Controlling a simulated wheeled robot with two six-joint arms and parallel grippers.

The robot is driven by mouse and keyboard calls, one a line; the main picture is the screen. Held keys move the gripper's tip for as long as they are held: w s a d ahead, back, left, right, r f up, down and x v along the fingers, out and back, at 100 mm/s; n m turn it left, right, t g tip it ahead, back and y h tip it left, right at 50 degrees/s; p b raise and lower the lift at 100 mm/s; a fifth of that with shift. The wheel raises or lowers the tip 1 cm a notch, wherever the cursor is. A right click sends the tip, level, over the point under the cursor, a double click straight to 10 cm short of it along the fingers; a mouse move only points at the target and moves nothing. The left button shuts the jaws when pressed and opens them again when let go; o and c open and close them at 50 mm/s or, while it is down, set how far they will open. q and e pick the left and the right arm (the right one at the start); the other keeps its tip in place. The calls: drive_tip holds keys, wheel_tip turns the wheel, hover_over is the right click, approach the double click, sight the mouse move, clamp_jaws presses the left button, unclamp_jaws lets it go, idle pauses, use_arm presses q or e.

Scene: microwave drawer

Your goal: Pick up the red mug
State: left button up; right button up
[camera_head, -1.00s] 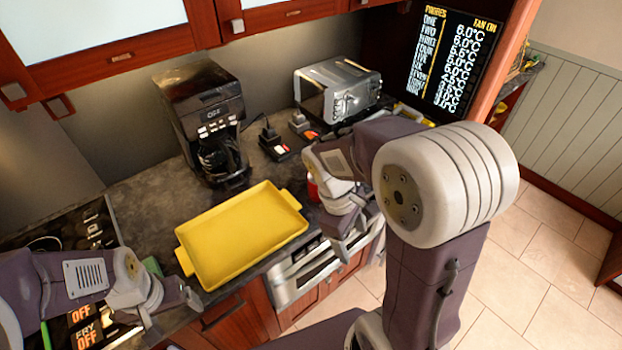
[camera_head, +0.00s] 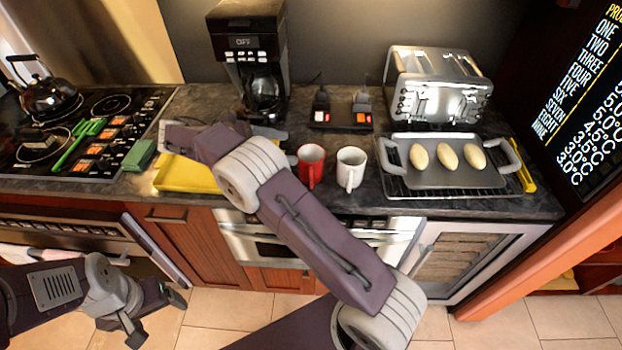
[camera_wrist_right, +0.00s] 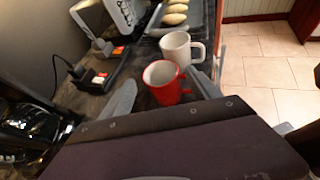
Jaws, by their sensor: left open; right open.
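The red mug (camera_head: 311,164) stands upright on the dark countertop, left of a white mug (camera_head: 351,168). I cannot tell whether a finger touches the mug. My left gripper (camera_head: 160,314) is open and empty, low in front of the cabinets, away from the mugs.
A yellow tray (camera_head: 185,176) lies left, partly behind my right arm. A coffee maker (camera_head: 249,50) stands behind. A toaster (camera_head: 438,88) and a grey tray (camera_head: 445,176) with bread rolls stand right. A stove (camera_head: 75,130) with a kettle (camera_head: 48,98) is far left.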

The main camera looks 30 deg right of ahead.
drive_tip(key=n+b, duration=0.1)
approach(301, 167)
drive_tip(key=x, duration=0.2)
drive_tip(key=shift+s+d, duration=0.1)
drive_tip(key=shift+d, duration=0.2)
drive_tip(key=shift+w+a+f+n+h, duration=0.15)
drive_tip(key=shift+w+a+f, duration=0.2)
drive_tip(key=shift+a, duration=0.15)
drive_tip(key=shift+w+a+f+n+h, duration=0.2)
drive_tip(key=shift+w+a, duration=0.15)
drive_tip(key=shift+a, duration=0.2)
drive_tip(key=shift+s+d, duration=0.1)
drive_tip(key=shift+d, duration=0.1)
drive_tip(key=x, duration=0.6)
drive_tip(key=shift+s+d+b, duration=0.15)
drive_tip(key=shift+d+b, duration=0.2)
drive_tip(key=shift+d+f, duration=0.1)
drive_tip(key=shift+d, duration=0.05)
drive_tip(key=x, duration=0.5)
drive_tip(key=shift+d, duration=0.15)
drive_tip(key=shift+c, duration=0.5)
use_arm(q)
wheel_tip(301, 167, down, 3)
drive_tip(key=shift+w+a+r, duration=0.1)
drive_tip(key=shift+a+r, duration=0.05)
use_arm(e)
drive_tip(key=c, duration=1.4)
